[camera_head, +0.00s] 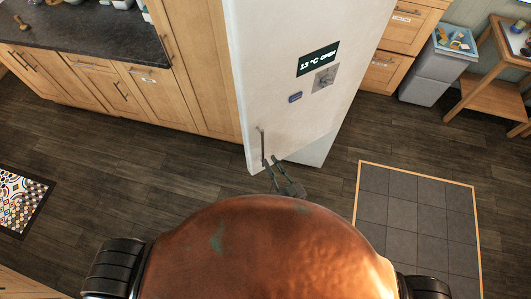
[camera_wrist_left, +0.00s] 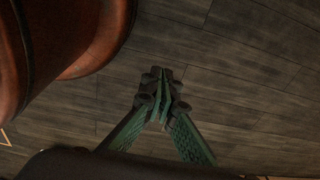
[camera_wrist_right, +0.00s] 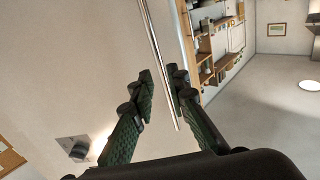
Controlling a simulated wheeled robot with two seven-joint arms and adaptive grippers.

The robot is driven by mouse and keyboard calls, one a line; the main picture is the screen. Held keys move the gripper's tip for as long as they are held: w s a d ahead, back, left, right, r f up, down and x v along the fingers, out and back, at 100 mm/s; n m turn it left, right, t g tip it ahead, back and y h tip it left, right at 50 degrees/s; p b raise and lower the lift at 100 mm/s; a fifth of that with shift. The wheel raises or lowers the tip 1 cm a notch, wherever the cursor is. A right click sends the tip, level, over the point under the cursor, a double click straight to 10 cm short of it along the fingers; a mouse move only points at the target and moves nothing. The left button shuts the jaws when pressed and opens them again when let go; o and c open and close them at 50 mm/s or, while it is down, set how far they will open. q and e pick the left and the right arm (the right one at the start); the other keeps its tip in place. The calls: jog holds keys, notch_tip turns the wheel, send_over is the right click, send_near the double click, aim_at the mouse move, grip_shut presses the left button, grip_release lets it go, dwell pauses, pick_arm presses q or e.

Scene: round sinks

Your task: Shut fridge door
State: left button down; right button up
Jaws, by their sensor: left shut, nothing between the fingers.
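The white fridge door (camera_head: 275,65) stands in the middle of the head view, and its display (camera_head: 318,59) reads "13 °C OPEN". A thin metal handle (camera_head: 262,143) is near its lower left edge; it also shows in the right wrist view (camera_wrist_right: 154,35). My right gripper (camera_head: 273,164) is at the handle's lower end. In the right wrist view its fingers (camera_wrist_right: 160,77) are apart, with the handle running between them; I cannot tell whether they touch it. My left gripper (camera_wrist_left: 161,76) is shut and empty above the floor, outside the head view.
Wooden cabinets (camera_head: 190,60) and a dark counter (camera_head: 80,25) are left of the fridge. Drawers (camera_head: 385,70), a grey bin (camera_head: 432,75) and a wooden stand (camera_head: 490,95) are to the right.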

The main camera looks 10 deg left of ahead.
jog(key=shift+v, duration=2.2)
